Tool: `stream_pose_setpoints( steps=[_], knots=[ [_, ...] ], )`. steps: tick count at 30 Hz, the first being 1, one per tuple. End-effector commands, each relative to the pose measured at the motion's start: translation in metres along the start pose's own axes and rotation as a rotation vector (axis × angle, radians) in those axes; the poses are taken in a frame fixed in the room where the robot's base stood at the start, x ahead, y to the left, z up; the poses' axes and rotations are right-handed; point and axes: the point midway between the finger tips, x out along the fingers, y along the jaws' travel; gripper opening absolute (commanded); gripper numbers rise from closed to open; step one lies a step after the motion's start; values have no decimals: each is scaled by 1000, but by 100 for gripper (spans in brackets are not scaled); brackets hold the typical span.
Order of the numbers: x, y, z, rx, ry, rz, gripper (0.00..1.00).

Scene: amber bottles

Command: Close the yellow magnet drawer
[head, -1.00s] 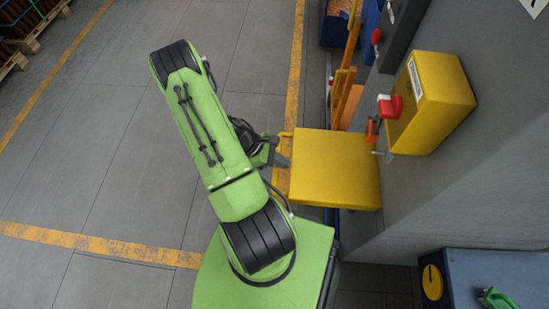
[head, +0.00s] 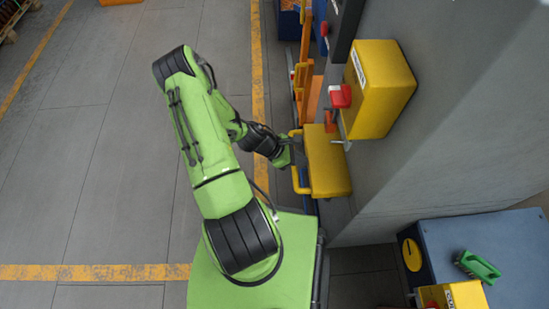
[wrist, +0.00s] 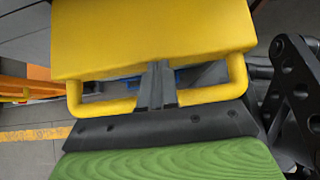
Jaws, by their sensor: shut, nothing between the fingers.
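The yellow magnet drawer (head: 328,165) sticks out a short way from the grey wall, below a yellow box, in the head view. Its yellow loop handle (head: 297,180) faces my arm. The drawer (wrist: 150,38) fills the top of the wrist view, with the handle bar (wrist: 210,95) across the middle. My gripper (wrist: 157,75) is shut and empty. Its fingers cross over the handle bar and reach to the drawer's front edge; I cannot tell whether they press on it. In the head view my gripper (head: 299,156) is at the handle, partly hidden.
A yellow box (head: 378,90) with a red knob (head: 340,96) is on the wall above the drawer. An orange upright frame (head: 306,75) stands just beyond it. A blue cabinet (head: 490,250) with a green handle is at lower right.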

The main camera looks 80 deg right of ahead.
Motion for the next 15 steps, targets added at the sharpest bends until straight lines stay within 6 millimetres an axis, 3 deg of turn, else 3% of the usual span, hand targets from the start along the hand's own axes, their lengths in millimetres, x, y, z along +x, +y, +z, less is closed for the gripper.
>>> stream_pose_setpoints(
  steps=[1, 6, 15],
  knots=[
    [11, -2, 14, 5, -2, -8, 0],
    [42, -1, 45, 4, -1, -5, 0],
    [75, 0, 75, 1, 1, -1, 0]
  ],
)
